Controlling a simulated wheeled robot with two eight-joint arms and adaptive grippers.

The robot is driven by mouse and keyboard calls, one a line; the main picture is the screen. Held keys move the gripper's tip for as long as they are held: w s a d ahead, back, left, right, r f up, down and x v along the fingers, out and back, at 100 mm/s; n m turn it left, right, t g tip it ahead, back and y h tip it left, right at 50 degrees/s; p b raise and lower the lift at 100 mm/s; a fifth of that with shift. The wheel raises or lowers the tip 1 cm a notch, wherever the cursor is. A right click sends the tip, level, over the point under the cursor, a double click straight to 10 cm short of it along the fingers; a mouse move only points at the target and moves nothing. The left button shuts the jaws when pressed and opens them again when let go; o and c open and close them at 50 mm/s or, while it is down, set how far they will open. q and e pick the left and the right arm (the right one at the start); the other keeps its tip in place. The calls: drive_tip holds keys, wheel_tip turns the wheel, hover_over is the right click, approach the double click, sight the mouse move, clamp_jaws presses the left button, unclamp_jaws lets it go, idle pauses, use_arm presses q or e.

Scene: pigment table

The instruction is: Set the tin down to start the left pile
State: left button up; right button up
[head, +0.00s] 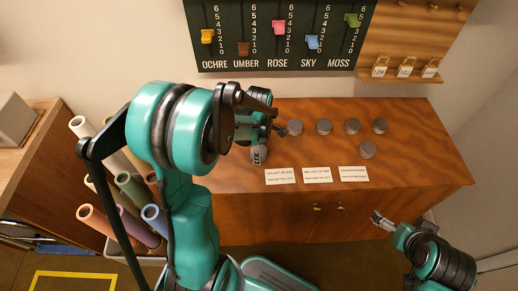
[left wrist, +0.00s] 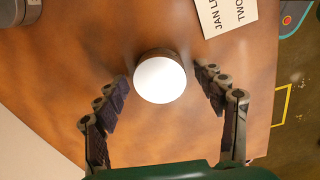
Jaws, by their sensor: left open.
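A tin (head: 258,154) sits at the left end of the wooden cabinet top (head: 420,165), left of the first paper card. In the left wrist view the tin (left wrist: 160,79) shows a round white top and lies between my fingers, with a gap on both sides. My left gripper (head: 272,128) is open around it and appears not to touch it; in the left wrist view both fingers (left wrist: 165,98) are spread. My right gripper (head: 379,220) is off the cabinet's front at right; its jaw state is unclear.
Several grey tins (head: 324,127) stand along the back, with another tin (head: 367,149) in front at right. Three paper cards (head: 317,174) lie along the front edge. A slider board (head: 285,35) hangs behind. Paper rolls (head: 130,187) stand left of the cabinet.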

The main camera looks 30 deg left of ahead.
use_arm(q)
wheel_tip(320, 180, up, 12)
drive_tip(key=p, duration=0.4)
drive_tip(key=s+d+r+m+t, duration=0.3)
drive_tip(key=s+d+m, duration=0.2)
drive_tip(key=m, duration=0.6)
drive_tip(key=s+d+r+m+t, duration=0.3)
drive_tip(key=s+d+m, duration=0.2)
drive_tip(key=m, duration=0.6)
drive_tip(key=shift+s+d+m+t, duration=0.3)
drive_tip(key=shift+s+t, duration=0.1)
drive_tip(key=shift+s, duration=0.1)
